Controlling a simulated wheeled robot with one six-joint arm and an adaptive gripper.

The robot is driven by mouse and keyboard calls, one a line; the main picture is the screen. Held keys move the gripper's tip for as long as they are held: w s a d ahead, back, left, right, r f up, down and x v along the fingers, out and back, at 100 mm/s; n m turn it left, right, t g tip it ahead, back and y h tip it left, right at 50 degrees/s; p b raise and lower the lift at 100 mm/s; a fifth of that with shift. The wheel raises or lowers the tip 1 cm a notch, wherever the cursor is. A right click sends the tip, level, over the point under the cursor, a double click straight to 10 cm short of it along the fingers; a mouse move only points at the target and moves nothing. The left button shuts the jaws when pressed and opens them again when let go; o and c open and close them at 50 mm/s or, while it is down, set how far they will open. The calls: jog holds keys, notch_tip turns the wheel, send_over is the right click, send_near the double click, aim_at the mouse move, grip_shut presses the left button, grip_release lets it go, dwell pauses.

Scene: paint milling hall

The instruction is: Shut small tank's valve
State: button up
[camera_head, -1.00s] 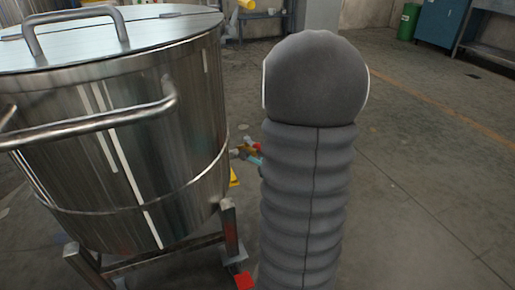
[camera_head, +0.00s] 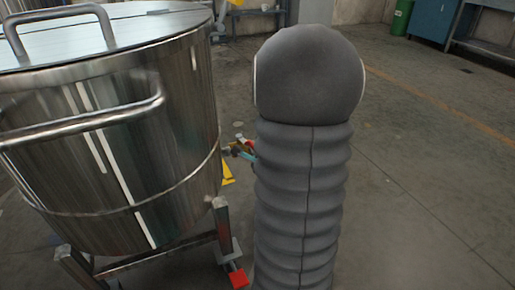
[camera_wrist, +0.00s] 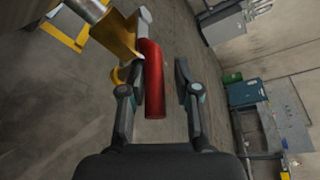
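The small tank (camera_head: 120,130) is a shiny steel drum with a lid on a metal stand, at the left of the head view. Its valve (camera_head: 238,149) shows small at the tank's right side, partly hidden by my arm. In the wrist view, the brass valve body (camera_wrist: 116,36) sits on a pipe (camera_wrist: 88,8) at the upper left. Its red handle (camera_wrist: 154,80) lies lengthwise between my fingers. My gripper (camera_wrist: 160,75) is open around the handle, which is nearer the left finger. A gap shows between the handle and the right finger.
A yellow frame (camera_wrist: 65,32) lies by the floor beyond the valve. A red foot (camera_head: 238,278) is at the stand's base. Blue cabinets (camera_head: 436,20) and a green bin (camera_head: 402,17) stand far back right. The floor to the right is clear.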

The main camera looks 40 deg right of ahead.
notch_tip(320, 180, up, 10)
jog(key=shift+f, duration=0.15)
dwell(0.3)
jog(key=shift+c, duration=0.3)
